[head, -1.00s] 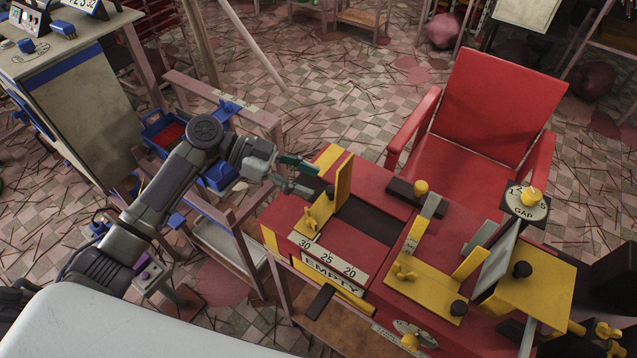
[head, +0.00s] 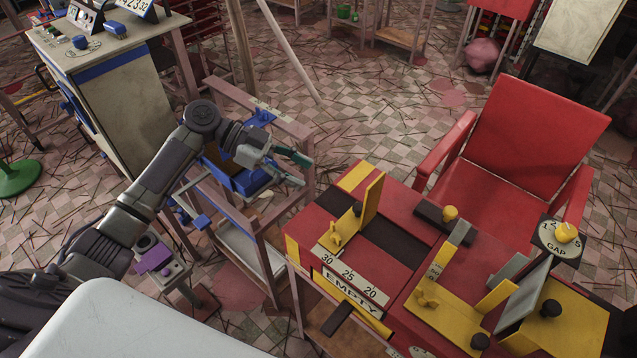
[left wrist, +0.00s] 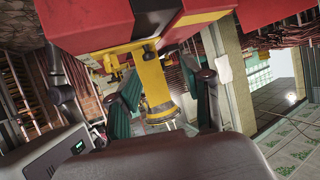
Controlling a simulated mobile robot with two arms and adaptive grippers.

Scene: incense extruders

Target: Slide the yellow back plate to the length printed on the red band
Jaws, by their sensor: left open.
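The yellow back plate (head: 373,200) stands upright on the left part of the red machine. A black knob (head: 357,209) and a yellow wing screw (head: 336,238) are at its base. Its foot is near the 30 end of a white scale (head: 349,275) marked 30, 25, 20. My left gripper (head: 301,171) is open and empty, left of the plate and apart from it. In the left wrist view, a yellow part (left wrist: 154,85) under the red body shows between the open fingers; I cannot tell which part. I cannot make out a red band with a printed length.
An EMPTY sign (head: 350,293) is on the machine's front. A second yellow plate (head: 440,305) and a GAP dial (head: 562,238) are to the right. A red chair (head: 530,140) stands behind. A wooden rack with a blue bin (head: 240,182) is beneath my left arm.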

